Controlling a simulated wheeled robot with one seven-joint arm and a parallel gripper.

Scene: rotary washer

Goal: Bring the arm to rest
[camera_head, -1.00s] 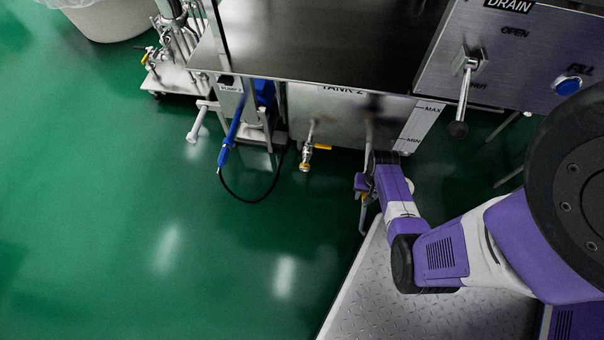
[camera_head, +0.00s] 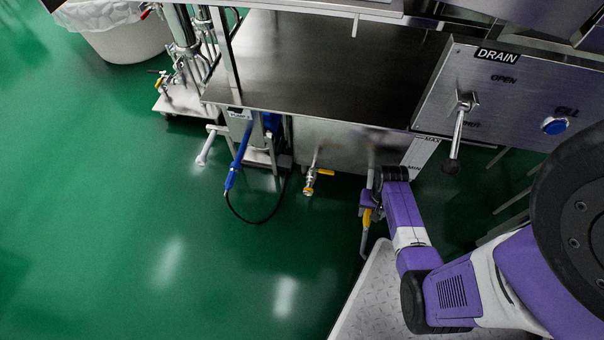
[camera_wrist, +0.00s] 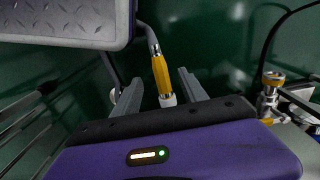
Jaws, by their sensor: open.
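My gripper (camera_head: 366,207) is low at the front of the tank, at the end of my purple and white arm. In the wrist view my gripper (camera_wrist: 161,76) has its two grey fingers apart, with nothing clamped between them. The handle also shows just below the gripper in the head view (camera_head: 367,217). I cannot tell whether a finger touches it.
The steel washer has a drain lever (camera_head: 459,135) and a blue fill button (camera_head: 554,126). Another yellow-handled valve (camera_head: 313,178) stands left of my gripper. Green floor (camera_head: 130,220) is open at left.

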